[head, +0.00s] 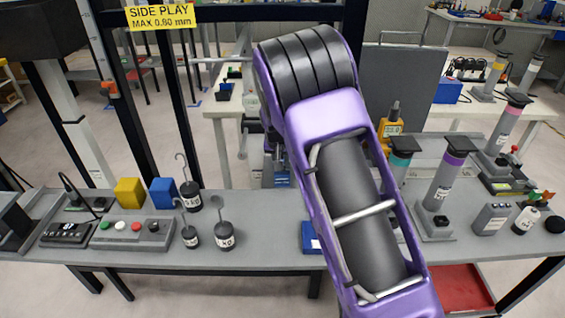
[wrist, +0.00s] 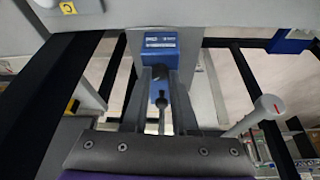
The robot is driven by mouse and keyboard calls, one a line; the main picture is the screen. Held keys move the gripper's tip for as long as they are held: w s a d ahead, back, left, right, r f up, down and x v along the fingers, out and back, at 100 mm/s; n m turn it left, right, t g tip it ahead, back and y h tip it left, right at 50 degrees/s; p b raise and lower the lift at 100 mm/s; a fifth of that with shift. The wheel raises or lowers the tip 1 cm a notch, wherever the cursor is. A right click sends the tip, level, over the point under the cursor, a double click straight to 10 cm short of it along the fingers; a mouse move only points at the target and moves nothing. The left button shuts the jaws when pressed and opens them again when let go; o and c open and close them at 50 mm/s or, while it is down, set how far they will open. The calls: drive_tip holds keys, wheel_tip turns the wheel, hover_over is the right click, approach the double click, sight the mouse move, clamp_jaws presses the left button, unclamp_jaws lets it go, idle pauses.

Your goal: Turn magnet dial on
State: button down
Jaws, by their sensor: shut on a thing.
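A blue block with white lettering (wrist: 153,42), which looks like the magnet base, is at the upper middle of the wrist view. It stands straight ahead of my gripper (wrist: 162,75). The two grey fingers reach up to the block's lower part and are closed in on something there. A small dark knob or lever (wrist: 162,102) shows between the fingers; I cannot tell whether it is the dial, or which way a dial is set.
A pale rod with a red mark (wrist: 267,106) slants up close right of my fingers. In the head view the grey bench (head: 270,210) holds hooked weights (head: 223,236), a button box (head: 133,232) and cylinders on stands (head: 440,185). A black post frame (head: 180,100) rises behind it.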

drive_tip(key=m, duration=0.1)
drive_tip(key=m+h, duration=0.1)
drive_tip(key=m, duration=0.1)
drive_tip(key=shift+a+m, duration=0.25)
drive_tip(key=shift+m, duration=0.15)
drive_tip(key=shift+w+a+m+g+h+p, duration=0.15)
drive_tip(key=shift+m+g+h+p, duration=0.4)
drive_tip(key=shift+m, duration=1.25)
drive_tip(key=shift+g+h, duration=0.25)
drive_tip(key=c, duration=0.7)
unclamp_jaws()
drive_tip(key=shift+v, duration=3.7)
